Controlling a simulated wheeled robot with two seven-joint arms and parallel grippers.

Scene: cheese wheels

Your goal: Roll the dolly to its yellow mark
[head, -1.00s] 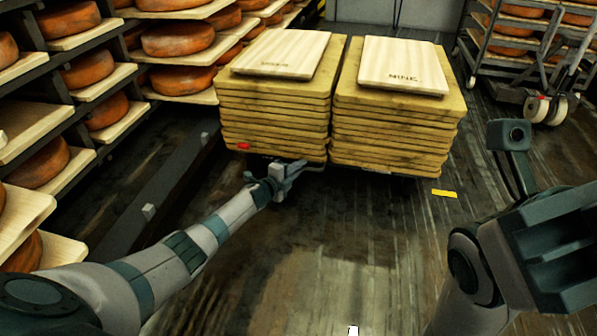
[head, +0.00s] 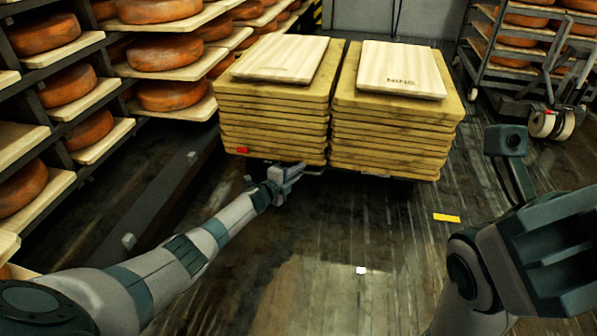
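The dolly (head: 398,178) is mostly hidden under two side-by-side stacks of yellowish wooden boards (head: 393,140). Only a dark low edge shows below the boards. A paler board lies on top of each stack. My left gripper (head: 294,172) is at the near edge of the dolly, below the left stack. It appears to touch a dark bar there, but its fingers are too small to tell whether they are closed. The yellow mark (head: 446,217) is a short strip on the floor, to the right of the dolly and nearer to me. My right arm is folded at the right; its gripper fingers do not show.
Shelves with orange cheese wheels (head: 165,95) line the left side, with a dark rail (head: 150,205) along the floor. A wheeled metal rack (head: 490,60) with cheeses stands at the back right. The wood floor around the mark is clear.

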